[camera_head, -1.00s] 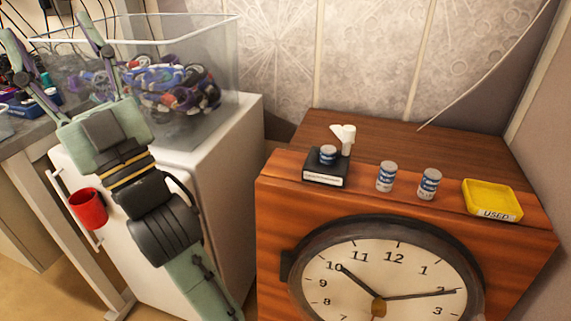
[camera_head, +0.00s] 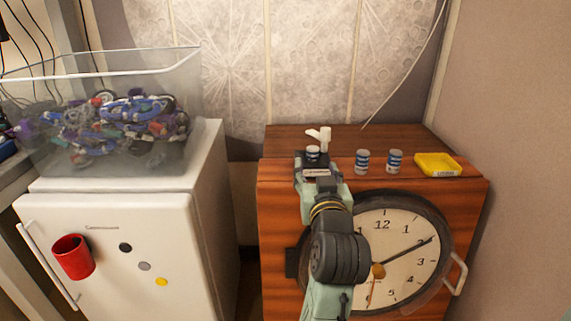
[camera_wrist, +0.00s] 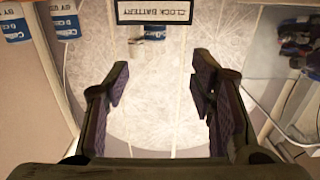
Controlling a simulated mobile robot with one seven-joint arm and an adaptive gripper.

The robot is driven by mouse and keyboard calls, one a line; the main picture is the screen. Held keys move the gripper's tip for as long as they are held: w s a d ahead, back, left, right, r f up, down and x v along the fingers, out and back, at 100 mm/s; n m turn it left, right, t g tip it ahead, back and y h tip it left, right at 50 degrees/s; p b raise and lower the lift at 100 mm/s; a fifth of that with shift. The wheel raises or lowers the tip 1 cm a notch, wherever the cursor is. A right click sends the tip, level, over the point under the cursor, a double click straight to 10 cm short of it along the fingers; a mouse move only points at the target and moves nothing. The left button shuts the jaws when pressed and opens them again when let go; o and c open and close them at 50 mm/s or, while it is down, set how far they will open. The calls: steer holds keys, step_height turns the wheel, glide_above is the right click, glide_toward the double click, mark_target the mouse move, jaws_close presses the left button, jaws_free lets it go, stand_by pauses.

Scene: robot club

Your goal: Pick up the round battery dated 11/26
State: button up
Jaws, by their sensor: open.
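Three round blue-and-silver batteries are on the wooden clock cabinet. One (camera_head: 313,152) sits on a small black stand (camera_head: 317,172); a middle one (camera_head: 362,161) and a right one (camera_head: 394,161) stand upright on the top. My gripper (camera_wrist: 160,88) is open and empty, in front of the stand. The wrist view is upside down. It shows the stand's "CLOCK BATTERY" label (camera_wrist: 155,12), the stand battery (camera_wrist: 154,32), and the other two (camera_wrist: 67,20) (camera_wrist: 16,24) at upper left. Their "BY" lettering is cut off, so no date is readable.
A yellow tray (camera_head: 436,160) marked "USED" is right of the batteries. A white fitting (camera_head: 322,136) stands behind the stand battery. A large clock (camera_head: 405,240) fills the cabinet front. A white fridge (camera_head: 120,260) with a clear bin (camera_head: 70,120) is on the left.

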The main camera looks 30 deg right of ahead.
mark_target(314, 151)
steer(key=p+x, duration=0.1)
steer(key=x, duration=0.4)
steer(key=p+x, duration=0.1)
steer(key=x, duration=0.4)
steer(key=shift+w+d+f, duration=0.1)
steer(key=shift+d+f, duration=0.15)
steer(key=shift+d, duration=0.25)
steer(key=shift+c, duration=0.2)
jaws_close()
